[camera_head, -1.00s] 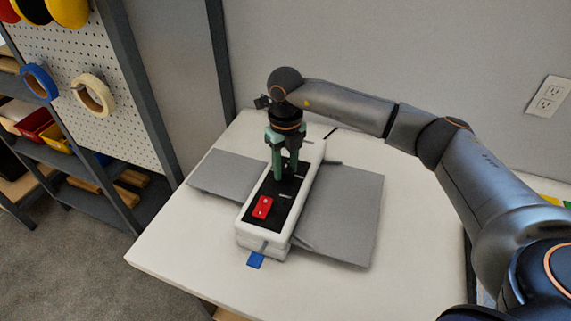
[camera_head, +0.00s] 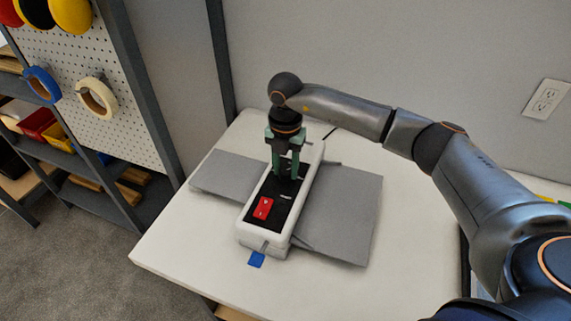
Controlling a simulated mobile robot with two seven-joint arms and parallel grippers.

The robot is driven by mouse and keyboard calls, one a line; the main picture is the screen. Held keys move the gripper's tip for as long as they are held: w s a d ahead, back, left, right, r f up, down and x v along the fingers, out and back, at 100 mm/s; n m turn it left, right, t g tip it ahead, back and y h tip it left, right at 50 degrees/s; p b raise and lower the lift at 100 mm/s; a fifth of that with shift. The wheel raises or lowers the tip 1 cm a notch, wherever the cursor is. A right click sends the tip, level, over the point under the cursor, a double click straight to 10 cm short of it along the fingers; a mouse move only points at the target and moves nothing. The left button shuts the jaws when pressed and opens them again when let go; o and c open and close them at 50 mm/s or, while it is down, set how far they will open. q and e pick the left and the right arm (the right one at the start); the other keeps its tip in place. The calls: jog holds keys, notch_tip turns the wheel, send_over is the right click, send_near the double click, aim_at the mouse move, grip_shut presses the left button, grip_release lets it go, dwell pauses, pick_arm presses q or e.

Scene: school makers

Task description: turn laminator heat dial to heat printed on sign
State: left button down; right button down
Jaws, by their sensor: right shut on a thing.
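The laminator (camera_head: 302,196) is a long white unit with a black top panel, standing on the white table (camera_head: 190,262). A red rocker switch (camera_head: 263,208) sits near its front end. Grey trays stick out on its left (camera_head: 225,174) and right (camera_head: 345,213). My right gripper (camera_head: 286,176) points straight down over the rear part of the black panel, its green fingers shut on the heat dial. The dial is mostly hidden between the fingertips. No sign with a printed heat can be made out. My left gripper is not in view.
A blue tab (camera_head: 257,259) lies at the laminator's front end. A pegboard shelf (camera_head: 75,110) with tape rolls and bins stands at the left. A wall outlet (camera_head: 547,99) is at the right. The table's front left is bare.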

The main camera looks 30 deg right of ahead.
aim_at(286, 170)
jog(key=m+p, duration=0.1)
jog(key=m, duration=0.3)
jog(key=shift+r+m, duration=0.15)
jog(key=shift+m, duration=0.15)
jog(key=m+p, duration=0.2)
jog(key=m, duration=0.2)
jog(key=shift+m, duration=0.3)
jog(key=shift+c, duration=2.3)
grip_release()
notch_tip(286, 170, up, 12)
jog(key=b, duration=0.1)
jog(key=shift+r, duration=0.15)
